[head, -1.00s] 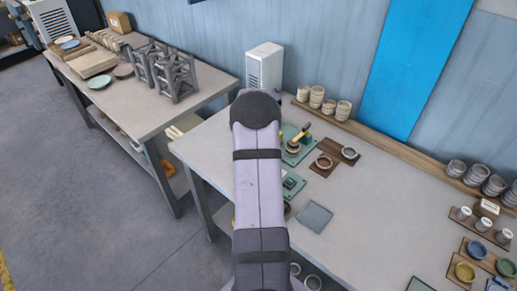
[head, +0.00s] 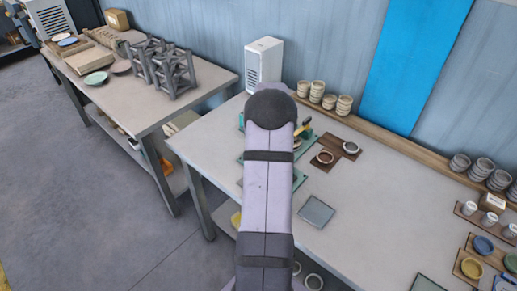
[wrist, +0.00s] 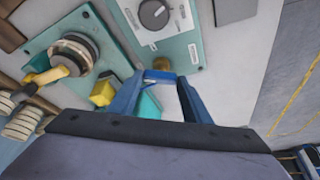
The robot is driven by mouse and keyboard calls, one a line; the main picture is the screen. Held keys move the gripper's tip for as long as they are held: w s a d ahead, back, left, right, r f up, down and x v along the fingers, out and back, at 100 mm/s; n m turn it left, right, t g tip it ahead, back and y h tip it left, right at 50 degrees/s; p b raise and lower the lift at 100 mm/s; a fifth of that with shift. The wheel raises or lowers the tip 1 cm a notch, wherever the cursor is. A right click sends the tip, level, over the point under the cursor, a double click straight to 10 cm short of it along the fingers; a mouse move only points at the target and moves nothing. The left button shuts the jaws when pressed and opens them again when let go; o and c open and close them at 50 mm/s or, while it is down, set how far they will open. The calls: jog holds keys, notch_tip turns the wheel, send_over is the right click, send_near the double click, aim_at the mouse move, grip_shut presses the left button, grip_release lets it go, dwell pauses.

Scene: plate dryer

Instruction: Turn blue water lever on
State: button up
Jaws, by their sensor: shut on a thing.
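In the wrist view, my gripper (wrist: 160,82) has its two dark blue fingers closed in around a small blue lever (wrist: 159,75). The lever lies crosswise between the fingertips, just below a brass fitting (wrist: 162,63) on a teal panel (wrist: 170,40). Its exact angle is hard to tell, since the fingers cover its ends. In the head view my arm hides the gripper and the lever.
A dark round dial (wrist: 153,14) sits on the same panel. To its left, another teal plate bears a ringed fitting with a yellow handle (wrist: 45,76); a yellow block (wrist: 103,92) is near my left finger.

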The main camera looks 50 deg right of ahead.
jog(key=n+b, duration=0.1)
jog(key=n+y+b, duration=0.1)
jog(key=b, duration=0.1)
jog(key=shift+d+f+n+t, duration=0.2)
jog(key=shift+n+t, duration=0.1)
jog(key=shift+n, duration=0.1)
jog(key=shift+r+n+y+b, duration=0.25)
jog(key=shift+n+y+b, duration=0.35)
jog(key=shift+n+b, duration=0.75)
jog(key=shift+n, duration=0.35)
jog(key=o, duration=1)
jog(key=shift+o, duration=0.2)
jog(key=shift+r, duration=0.1)
jog(key=b+v, duration=0.1)
jog(key=v, duration=0.6)
jog(key=shift+s, duration=0.15)
